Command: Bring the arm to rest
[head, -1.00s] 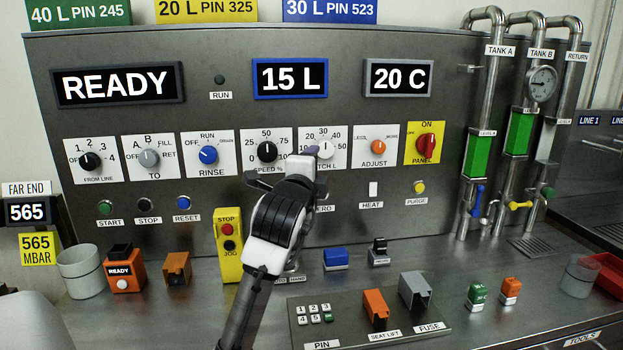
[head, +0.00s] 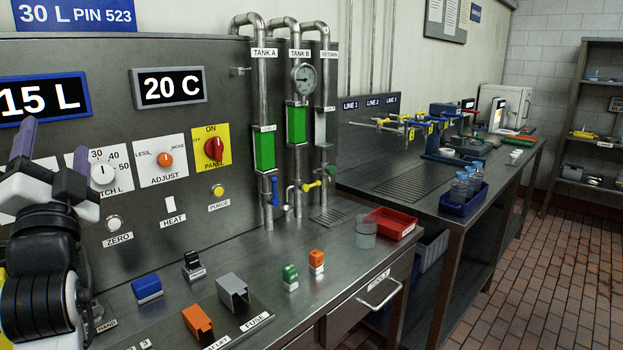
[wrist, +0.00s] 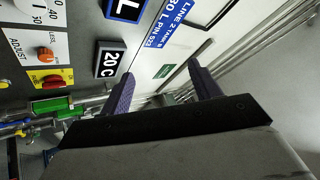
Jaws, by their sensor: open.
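My gripper (head: 50,155) is at the left edge of the head view, raised in front of the steel control panel (head: 150,120), near the white BATCH L dial (head: 103,174). In the wrist view my gripper (wrist: 162,88) shows its two purple fingers apart with nothing between them. Beyond the fingers are the wall and the upper part of the panel, with the 20 C display (wrist: 109,63). My arm hides part of the panel's left side in the head view.
Blue, orange and grey switch covers (head: 232,292) stand on the bench. Pipes with green gauges (head: 264,150) rise at the panel's right. A red tray (head: 392,223) sits at the bench end. A second bench (head: 420,200) and a shelf (head: 590,140) stand right. The brick floor between is clear.

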